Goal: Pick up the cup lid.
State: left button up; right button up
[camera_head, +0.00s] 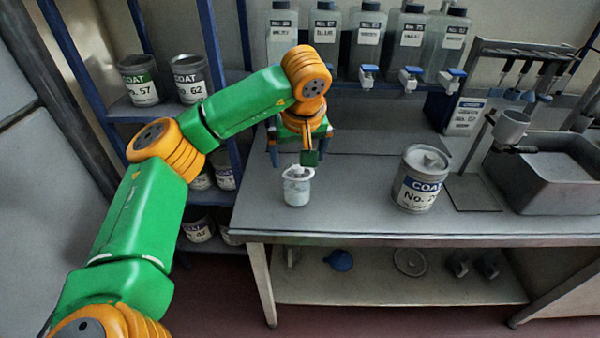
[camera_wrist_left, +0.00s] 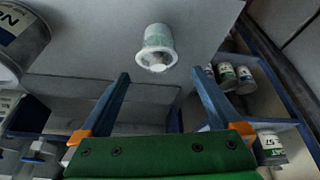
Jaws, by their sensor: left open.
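A small pale, translucent cup (camera_head: 297,190) stands upright on the grey bench, left of the big can. What looks like its whitish lid (camera_head: 298,173) sits at its top; lid and rim are hard to tell apart. In the left wrist view the cup (camera_wrist_left: 158,36) is ahead of my fingers, with the pale lid (camera_wrist_left: 157,60) facing me. My left gripper (camera_head: 299,157) is open and empty, just behind and above the cup. In the left wrist view its two fingers (camera_wrist_left: 160,75) are spread wide, with the lid beyond the gap between them. My right gripper is not in view.
A large labelled can (camera_head: 419,180) stands to the right on the bench (camera_head: 345,208). A metal basin (camera_head: 555,185) is further right. Bottles with taps (camera_head: 368,45) line the back, and a shelf of cans (camera_head: 145,85) is at left. The bench between cup and can is clear.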

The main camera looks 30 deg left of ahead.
aim_at(299, 168)
pick_arm(q)
jog(key=x, duration=0.2)
jog(key=p+x, duration=0.1)
jog(key=x, duration=0.1)
jog(key=p+x, duration=0.1)
jog(key=x, duration=0.1)
jog(key=shift+w+r, duration=0.1)
jog(key=shift+w, duration=0.2)
jog(key=shift+w+a+f, duration=0.1)
jog(key=shift+f, duration=0.3)
jog(key=shift+c, duration=1.3)
jog(key=c, duration=0.7)
jog(key=shift+r, duration=0.1)
jog(key=shift+c, duration=0.2)
